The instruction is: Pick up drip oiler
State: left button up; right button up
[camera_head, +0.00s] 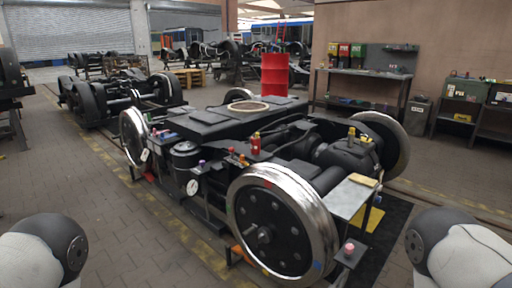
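A tram bogie (205,130) stands in the middle, with a large bright-rimmed wheel (283,225) at the front. A small red container (256,144) with a yellowish top stands upright on its frame. A small yellow-topped piece (351,136) sits on the dark housing at the right. A pink-red knob-like piece (349,247) sits on a small plate at the lower right. I cannot tell which of these small pieces is the drip oiler. Parts of my two arms show at the lower left and lower right corners. Neither gripper is in view.
A metal shelf (349,196) with a yellow item (363,180) sticks out beside the front wheel. Another bogie (112,92) stands behind at the left. A workbench (362,73) and a red cabinet (274,75) stand at the back. Paved floor at the left is clear.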

aim_at(255, 142)
jog(key=i+z, duration=0.15)
jog(key=i, duration=0.25)
jog(key=i+j+z, duration=0.2)
jog(key=i, duration=0.2)
jog(key=i+j+z, duration=0.15)
jog(key=i, duration=0.25)
